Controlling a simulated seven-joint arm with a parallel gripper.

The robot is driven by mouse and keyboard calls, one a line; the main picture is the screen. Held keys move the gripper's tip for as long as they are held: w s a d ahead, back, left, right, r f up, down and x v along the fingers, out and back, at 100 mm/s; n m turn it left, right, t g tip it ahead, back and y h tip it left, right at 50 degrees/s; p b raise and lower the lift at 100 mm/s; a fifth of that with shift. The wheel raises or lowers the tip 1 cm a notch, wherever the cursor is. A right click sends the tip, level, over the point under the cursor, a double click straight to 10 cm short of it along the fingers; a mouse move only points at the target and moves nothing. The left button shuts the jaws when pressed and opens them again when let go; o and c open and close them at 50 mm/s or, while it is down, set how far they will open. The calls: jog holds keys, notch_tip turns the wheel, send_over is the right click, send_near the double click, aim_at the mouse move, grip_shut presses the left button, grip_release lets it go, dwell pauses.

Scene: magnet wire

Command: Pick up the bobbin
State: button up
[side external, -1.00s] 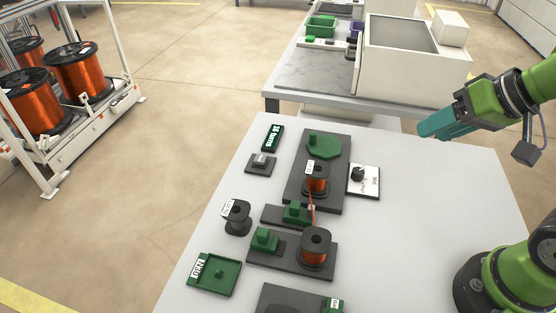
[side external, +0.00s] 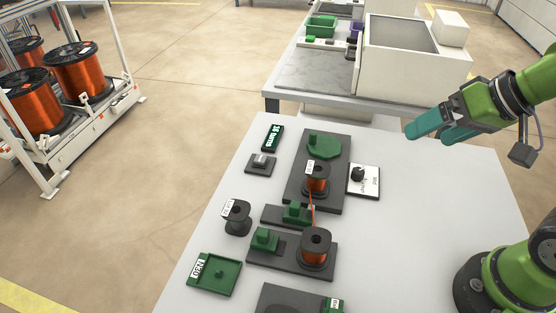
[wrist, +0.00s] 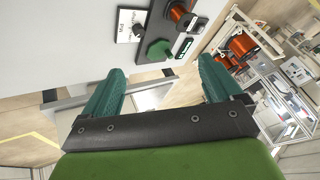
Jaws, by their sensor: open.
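An empty black bobbin (side external: 236,217) with a white label stands upright on the white table, left of the dark fixtures. A copper-wound bobbin (side external: 316,180) with a white label sits on the upper fixture plate, and a copper-wound spool (side external: 315,250) sits on the lower one. A thin copper wire runs down from the upper one, past a green block (side external: 297,212). My gripper (side external: 430,135) is open and empty, above the table's far right, well away from all of these. In the wrist view its teal fingers (wrist: 162,66) are apart, with a copper-wound bobbin (wrist: 180,10) beyond them.
A green tray (side external: 214,274) lies at the table's front left. A white card with a black knob (side external: 363,180) lies right of the upper plate. A small display (side external: 272,138) is at the back left. A white machine (side external: 405,50) stands behind.

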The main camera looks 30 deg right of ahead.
aim_at(318, 169)
jog(key=w+a+f+n+g+h, duration=0.1)
jog(key=w+a+f+n+g, duration=0.15)
jog(key=w+a, duration=0.35)
jog(key=w+a+f+n+g+h, duration=0.1)
jog(key=w+a+f+g, duration=0.2)
jog(key=w, duration=0.6)
jog(key=shift+t, duration=0.25)
jog(key=f, duration=0.3)
jog(key=a+f, duration=0.1)
jog(key=f, duration=0.2)
jog(key=w+f, duration=0.1)
jog(key=f, duration=0.3)
jog(key=shift+w+a, duration=0.1)
jog(key=shift+a, duration=0.05)
jog(key=shift+w+f, duration=0.2)
jog(key=shift+f, duration=0.65)
jog(key=shift+w+f, duration=0.15)
jog(key=shift+f, duration=0.7)
jog(key=shift+w+f, duration=0.2)
jog(key=shift+f, duration=0.65)
jog(key=c, duration=1.1)
jog(key=shift+r, duration=0.1)
jog(key=shift+c, duration=0.2)
